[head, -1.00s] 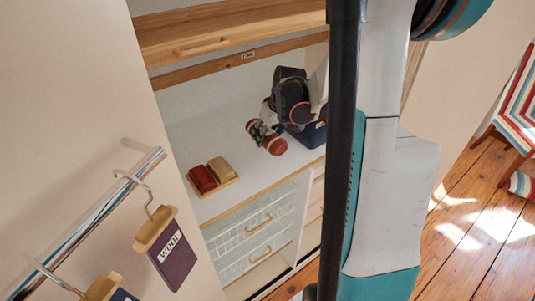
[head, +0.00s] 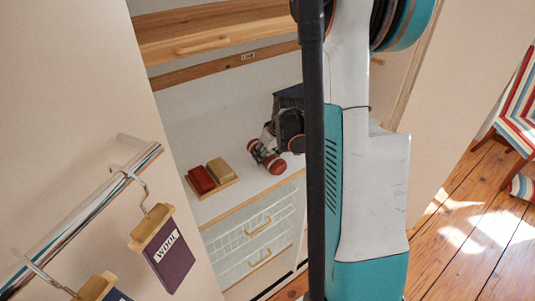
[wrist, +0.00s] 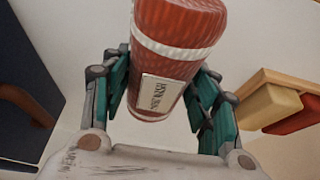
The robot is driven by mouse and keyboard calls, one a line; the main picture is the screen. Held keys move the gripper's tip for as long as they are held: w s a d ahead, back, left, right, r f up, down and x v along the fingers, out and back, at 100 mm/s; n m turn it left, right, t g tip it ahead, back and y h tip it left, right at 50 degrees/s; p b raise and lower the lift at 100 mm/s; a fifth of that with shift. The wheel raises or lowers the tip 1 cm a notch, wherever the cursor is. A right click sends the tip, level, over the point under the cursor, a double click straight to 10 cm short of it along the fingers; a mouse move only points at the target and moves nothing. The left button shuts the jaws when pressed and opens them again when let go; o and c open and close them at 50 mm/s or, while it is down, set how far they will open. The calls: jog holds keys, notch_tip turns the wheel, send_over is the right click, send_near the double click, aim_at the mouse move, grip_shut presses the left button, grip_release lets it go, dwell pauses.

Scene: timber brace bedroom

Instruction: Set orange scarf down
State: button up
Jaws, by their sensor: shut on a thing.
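The orange scarf is a red-orange roll with a white band and a pale label, seen close up in the wrist view (wrist: 180,22). My gripper (wrist: 160,88) is shut on it, with green-and-grey fingers on both sides. In the head view the scarf (head: 277,166) shows at my gripper (head: 266,154), low over the white top (head: 235,210) of the drawer unit. I cannot tell whether it touches that top. My gripper's own links partly cover the roll in the head view.
A wooden tray (head: 222,187) with a red and a tan block stands left of the scarf. A wooden shelf (head: 220,40) hangs above. A rail with hangers (head: 95,205) is at the left. Bare white top lies between tray and scarf. A dark blue thing (wrist: 28,70) shows in the wrist view.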

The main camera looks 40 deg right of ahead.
jog(key=o, duration=1.1)
jog(key=shift+f, duration=0.1)
jog(key=shift+o, duration=0.2)
jog(key=p+v, duration=0.2)
jog(key=v, duration=1)
